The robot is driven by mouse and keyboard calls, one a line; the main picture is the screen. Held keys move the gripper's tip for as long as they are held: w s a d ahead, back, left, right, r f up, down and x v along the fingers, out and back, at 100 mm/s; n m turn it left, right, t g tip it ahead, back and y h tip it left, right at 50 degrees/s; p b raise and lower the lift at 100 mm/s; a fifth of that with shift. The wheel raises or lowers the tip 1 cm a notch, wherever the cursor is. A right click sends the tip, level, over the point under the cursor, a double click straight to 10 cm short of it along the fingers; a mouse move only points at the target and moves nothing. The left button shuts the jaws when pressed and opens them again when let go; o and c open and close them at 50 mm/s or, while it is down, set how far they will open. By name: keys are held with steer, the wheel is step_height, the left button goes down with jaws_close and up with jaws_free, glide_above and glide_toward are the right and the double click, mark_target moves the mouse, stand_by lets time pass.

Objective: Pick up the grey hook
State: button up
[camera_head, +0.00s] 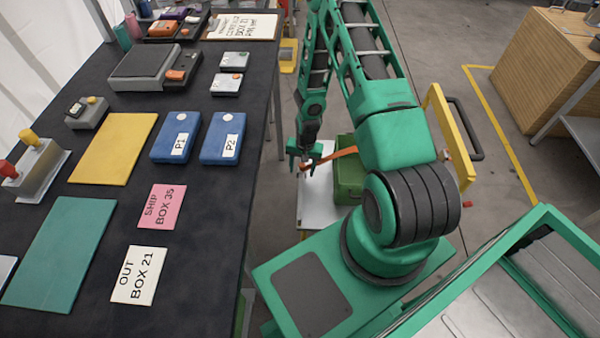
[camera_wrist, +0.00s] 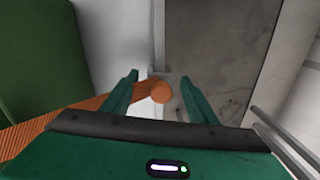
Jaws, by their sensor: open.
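My gripper (camera_head: 304,157) is open and points down beside the dark table, above a pale surface. In the wrist view my gripper (camera_wrist: 159,80) has its two green fingers apart. A small grey piece (camera_wrist: 160,71) shows between the fingertips, just beyond the rounded end of an orange strap-like piece (camera_wrist: 159,93). It may be the grey hook, but its shape is too unclear to tell. The fingers do not visibly grip anything. In the head view the orange piece (camera_head: 338,155) runs from the gripper toward the right; no hook can be made out there.
A green box (camera_head: 347,182) stands close right of the gripper on a pale panel (camera_head: 313,205). The dark table (camera_head: 226,277) at left bears blue boxes (camera_head: 222,137), mats and cards. A yellow frame (camera_head: 450,135) is at right. Some grey floor (camera_head: 425,45) is clear.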

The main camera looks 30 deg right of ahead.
mark_target(301, 164)
steer(key=c, duration=1.3)
steer(key=shift+w+a+r, duration=0.1)
steer(key=shift+r, duration=0.75)
step_height(301, 164, up, 2)
steer(key=shift+r, duration=0.15)
steer(key=s+a+r, duration=0.2)
steer(key=s+r, duration=0.1)
steer(key=r, duration=0.1)
steer(key=s+a+r, duration=0.2)
steer(key=s+r, duration=0.1)
steer(key=r, duration=0.1)
steer(key=s+a+r, duration=0.2)
steer(key=s+r, duration=0.1)
steer(key=r, duration=0.1)
steer(key=shift+s+a, duration=0.2)
steer(key=shift+s, duration=0.2)
